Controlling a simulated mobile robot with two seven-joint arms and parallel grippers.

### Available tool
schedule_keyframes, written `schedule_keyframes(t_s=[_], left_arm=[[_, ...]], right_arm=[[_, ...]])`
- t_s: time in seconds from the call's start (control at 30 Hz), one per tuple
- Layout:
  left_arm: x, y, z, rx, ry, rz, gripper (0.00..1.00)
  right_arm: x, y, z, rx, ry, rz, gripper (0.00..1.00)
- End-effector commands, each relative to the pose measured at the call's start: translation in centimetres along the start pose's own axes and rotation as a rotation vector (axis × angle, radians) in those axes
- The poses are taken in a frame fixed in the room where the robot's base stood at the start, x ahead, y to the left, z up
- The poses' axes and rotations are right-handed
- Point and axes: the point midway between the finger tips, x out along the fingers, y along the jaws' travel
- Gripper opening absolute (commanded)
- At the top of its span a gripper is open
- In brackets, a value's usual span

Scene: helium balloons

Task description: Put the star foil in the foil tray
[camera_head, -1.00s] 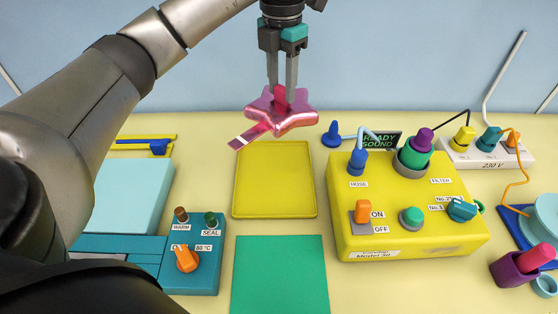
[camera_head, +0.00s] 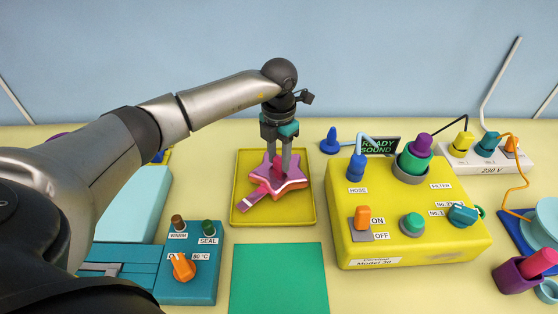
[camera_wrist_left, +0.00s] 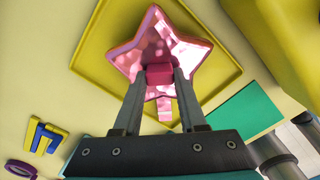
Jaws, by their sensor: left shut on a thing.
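The star foil (camera_head: 283,184) is a shiny pink star with a tail at its lower left and a raised red grip piece. My left gripper (camera_head: 278,176) points down and is shut on that red piece. The foil tray (camera_head: 304,214) is yellow and shallow with a low rim, and the star is over its middle, within the rim as the head view shows it. I cannot tell whether the star touches the tray floor. In the left wrist view the star foil (camera_wrist_left: 158,45) hangs between the fingertips, with the tray (camera_wrist_left: 100,45) behind it. My right gripper is not in view.
A yellow machine (camera_head: 405,235) with knobs and a switch stands right of the tray. A green mat (camera_head: 279,280) lies in front. A teal sealer (camera_head: 190,275) stands at the left front. A purple cup (camera_head: 515,276) is at far right.

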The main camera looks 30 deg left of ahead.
Motion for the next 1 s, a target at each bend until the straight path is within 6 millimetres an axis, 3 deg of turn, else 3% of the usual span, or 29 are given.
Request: schedule_keyframes(t_s=[0.1, 0.43, 0.47, 0.5, 0.73, 1.0], left_arm=[[1.23, -0.04, -0.03, 0.000, 0.001, -0.001, 0.00], [1.52, -0.01, -0.01, 0.000, 0.000, 0.000, 0.00], [1.55, -0.01, -0.01, 0.000, 0.000, 0.000, 0.42], [1.48, -0.01, -0.01, 0.000, 0.000, 0.000, 0.46], [1.44, -0.01, -0.01, 0.000, 0.000, 0.000, 0.71], [1.27, -0.01, -0.01, 0.000, 0.000, 0.000, 0.71]], right_arm=[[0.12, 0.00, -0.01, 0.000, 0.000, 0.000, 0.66], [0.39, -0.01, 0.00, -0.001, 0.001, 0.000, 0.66], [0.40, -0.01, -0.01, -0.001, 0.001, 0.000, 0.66], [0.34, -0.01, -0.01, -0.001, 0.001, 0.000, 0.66], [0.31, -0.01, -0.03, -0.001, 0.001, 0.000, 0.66], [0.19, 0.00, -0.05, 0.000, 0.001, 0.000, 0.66]])
